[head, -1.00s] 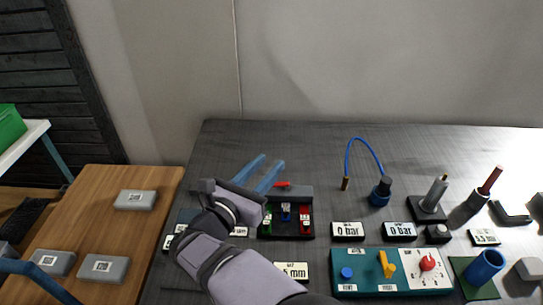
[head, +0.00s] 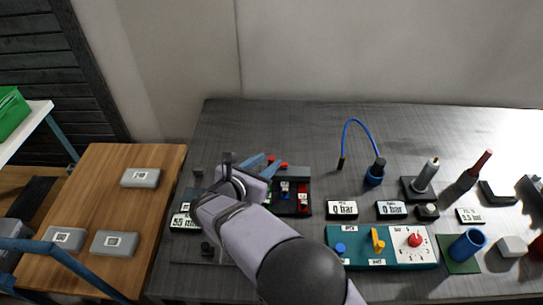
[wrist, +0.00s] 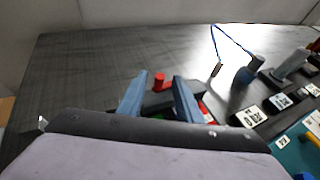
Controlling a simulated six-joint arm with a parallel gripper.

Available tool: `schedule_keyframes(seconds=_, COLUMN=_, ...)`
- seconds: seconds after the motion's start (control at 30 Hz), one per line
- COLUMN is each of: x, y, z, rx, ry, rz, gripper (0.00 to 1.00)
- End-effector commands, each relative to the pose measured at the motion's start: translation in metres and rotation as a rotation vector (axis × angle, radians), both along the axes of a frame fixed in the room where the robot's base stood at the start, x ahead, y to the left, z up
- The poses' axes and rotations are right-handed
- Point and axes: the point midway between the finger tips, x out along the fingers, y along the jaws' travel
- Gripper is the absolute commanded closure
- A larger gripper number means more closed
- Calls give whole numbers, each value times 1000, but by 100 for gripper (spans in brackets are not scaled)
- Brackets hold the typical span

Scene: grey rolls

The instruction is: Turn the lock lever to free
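A black fixture (head: 287,210) with green, blue and red blocks stands left of centre on the dark table. A red knob-ended lever (head: 284,164) shows at its back; I take it for the lock lever, though no label on it is readable. In the wrist view a red knob (wrist: 159,79) shows between the fingertips, with no visible contact. My gripper (head: 271,158) is open and empty at the back of the fixture; its two blue fingers show apart in the wrist view (wrist: 160,76). My arm and gripper hide the fixture's left part.
A teal panel (head: 352,257) with blue, yellow and red controls stands to the right. Display boxes (head: 341,210), a blue cable (head: 357,123) and upright tools stand near it. The table's back (head: 300,120) is clear. Grey boxes (head: 140,178) lie on the wooden table.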

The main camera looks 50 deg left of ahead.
Motion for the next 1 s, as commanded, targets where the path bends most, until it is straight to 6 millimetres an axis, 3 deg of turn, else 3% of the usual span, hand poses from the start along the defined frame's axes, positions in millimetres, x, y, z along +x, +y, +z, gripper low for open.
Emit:
schedule_keyframes(seconds=0.3, x=30, y=9, z=-12, rx=-1, ry=0, rz=-2, gripper=68)
schedule_keyframes(seconds=0.67, x=34, y=11, z=-15, rx=-1, ry=0, rz=0, gripper=68)
schedule_keyframes(seconds=0.8, x=34, y=11, z=-14, rx=-1, ry=-1, rz=0, gripper=97)
schedule_keyframes(seconds=1.0, x=33, y=11, z=-15, rx=0, ry=-1, rz=1, gripper=100)
